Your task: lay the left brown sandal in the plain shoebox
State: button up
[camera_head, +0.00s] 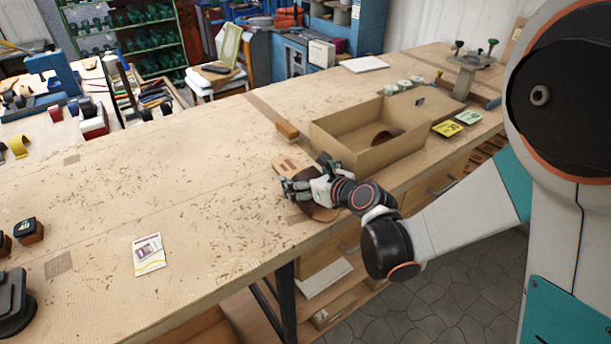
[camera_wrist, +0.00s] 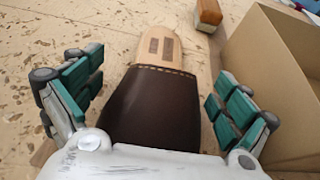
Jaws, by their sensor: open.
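A brown sandal (camera_head: 288,163) lies on the workbench just left of the plain shoebox (camera_head: 348,153). My gripper (camera_head: 306,177) is low over it and hides its middle in the head view. In the wrist view the sandal's dark brown strap (camera_wrist: 152,108) and tan sole end (camera_wrist: 160,48) show between the fingers. My gripper (camera_wrist: 157,88) is open, one finger on each side of the strap. The shoebox is open, and its wall (camera_wrist: 275,85) rises close to the right finger. Another brown sandal strap (camera_head: 387,136) shows inside the box.
A wood-backed brush or block (camera_head: 287,130) lies at the box's left corner. Yellow and green cards (camera_head: 447,129) lie right of the box. A printed packet (camera_head: 149,255) lies at the front left. The bench's left middle is clear.

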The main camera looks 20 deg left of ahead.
jog(key=shift+r, duration=0.15)
jog(key=shift+s+d+r, duration=0.15)
jog(key=shift+d, duration=0.05)
jog(key=p+v, duration=0.3)
jog(key=v, duration=0.8)
jog(key=shift+s+d+r, duration=0.1)
jog(key=shift+d, duration=0.1)
